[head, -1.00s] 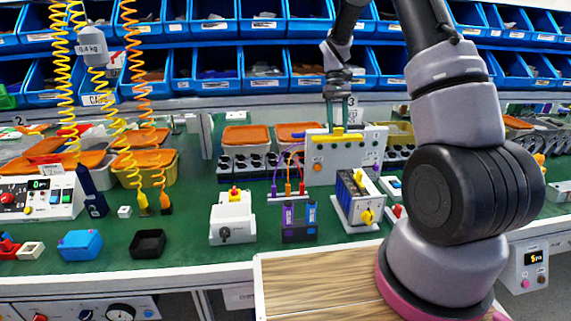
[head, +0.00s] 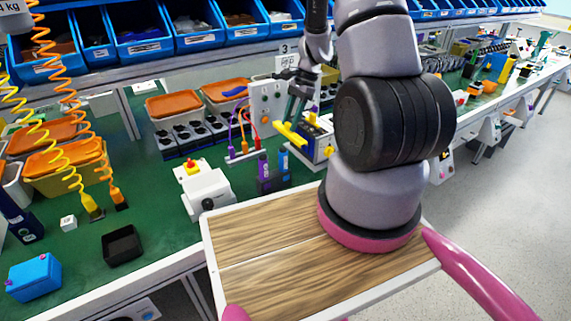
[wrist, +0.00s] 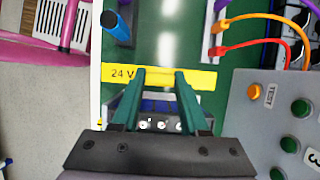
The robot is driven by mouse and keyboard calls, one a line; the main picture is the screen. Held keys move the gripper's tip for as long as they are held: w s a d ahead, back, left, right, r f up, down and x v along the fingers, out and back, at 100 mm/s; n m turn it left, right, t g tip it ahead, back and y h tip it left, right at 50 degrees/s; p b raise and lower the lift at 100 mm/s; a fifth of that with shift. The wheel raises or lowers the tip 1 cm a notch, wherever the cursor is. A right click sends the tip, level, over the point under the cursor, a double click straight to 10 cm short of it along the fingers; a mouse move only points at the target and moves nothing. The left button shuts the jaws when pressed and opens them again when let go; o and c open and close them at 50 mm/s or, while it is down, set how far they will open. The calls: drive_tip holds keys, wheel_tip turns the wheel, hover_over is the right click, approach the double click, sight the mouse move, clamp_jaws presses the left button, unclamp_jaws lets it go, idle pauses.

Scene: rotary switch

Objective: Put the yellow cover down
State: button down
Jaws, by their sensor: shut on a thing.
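The yellow cover (head: 290,133) is a long flat bar, marked "24 V" in the wrist view (wrist: 203,78). My gripper (head: 294,118) is shut on it near the bar's middle; both green fingertips (wrist: 161,73) meet it in the wrist view. The bar is held in the air in front of the grey control panel (head: 266,100), above the bench and close to a white-sided module with blue slots (wrist: 160,106). Whether it touches that module cannot be told.
Purple, orange and red cables (head: 243,128) stand left of the bar. A white device with a yellow-red button (head: 205,190) is further left. Green bench top (head: 160,225) is free near the front left.

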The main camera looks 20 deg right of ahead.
wheel_tip(320, 180, down, 10)
drive_tip(key=shift+r, duration=0.1)
idle(0.4)
drive_tip(key=shift+f, duration=0.5)
drive_tip(key=shift+c, duration=2.1)
unclamp_jaws()
drive_tip(key=shift+f, duration=0.1)
